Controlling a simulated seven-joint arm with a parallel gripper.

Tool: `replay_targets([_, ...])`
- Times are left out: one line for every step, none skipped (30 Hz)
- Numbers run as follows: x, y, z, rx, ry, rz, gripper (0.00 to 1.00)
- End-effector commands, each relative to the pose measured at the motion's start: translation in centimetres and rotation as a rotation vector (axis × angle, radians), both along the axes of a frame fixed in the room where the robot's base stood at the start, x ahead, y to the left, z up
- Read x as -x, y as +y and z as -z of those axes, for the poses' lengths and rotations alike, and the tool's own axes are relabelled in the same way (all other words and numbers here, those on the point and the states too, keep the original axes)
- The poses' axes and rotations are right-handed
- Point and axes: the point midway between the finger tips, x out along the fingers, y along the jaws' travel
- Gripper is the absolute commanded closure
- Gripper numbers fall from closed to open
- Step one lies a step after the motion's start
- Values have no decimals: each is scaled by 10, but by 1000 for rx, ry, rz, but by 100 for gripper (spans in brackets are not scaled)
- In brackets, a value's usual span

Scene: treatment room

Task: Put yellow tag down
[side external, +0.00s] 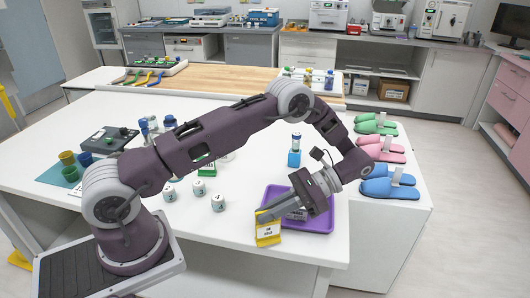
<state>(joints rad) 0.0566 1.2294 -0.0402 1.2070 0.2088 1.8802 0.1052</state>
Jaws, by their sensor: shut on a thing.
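The yellow tag (268,237) has a white label with dark print that is too small to read. It is upright near the front edge of the white table, at the left side of the purple tray. My gripper (262,217) points down to the left and is shut on the upper part of the tag. I cannot tell whether the tag's lower edge touches the table. The purple tray (318,222) lies under my wrist, and a grey-white item in it is partly hidden by my gripper.
Several white labelled blocks (218,203) stand to the left. A blue bottle (294,152) stands behind the tray. Blue slippers (390,188), with pink and green pairs behind, line the table's right side. The white table (190,235) is clear left of the tag.

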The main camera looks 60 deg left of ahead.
Motion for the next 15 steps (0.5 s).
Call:
replay_targets([-6,-8,0,3,0,-148,100])
replay_targets([-11,-15,0,3,0,-239,100])
replay_targets([-19,-23,-3,3,0,-358,100])
replay_targets([-25,-28,-5,2,-1,-447,100])
replay_targets([-32,-34,-8,3,0,-535,100])
replay_targets([-43,-41,-12,3,0,-655,100])
replay_targets([-52,-45,-17,4,-1,-746,100])
replay_targets([-62,-49,-21,4,-2,-837,100])
replay_targets([-77,-53,-28,4,-1,-959,100])
replay_targets([-88,-55,-34,2,-2,-1047,100])
replay_targets([-99,-56,-39,2,-1,-1131,100])
replay_targets([-114,-54,-45,1,-1,-1238,100])
replay_targets([-126,-52,-48,-1,-1,-1316,100])
replay_targets([-137,-47,-51,0,-1,-1390,100])
replay_targets([-152,-41,-55,-1,0,-1487,100])
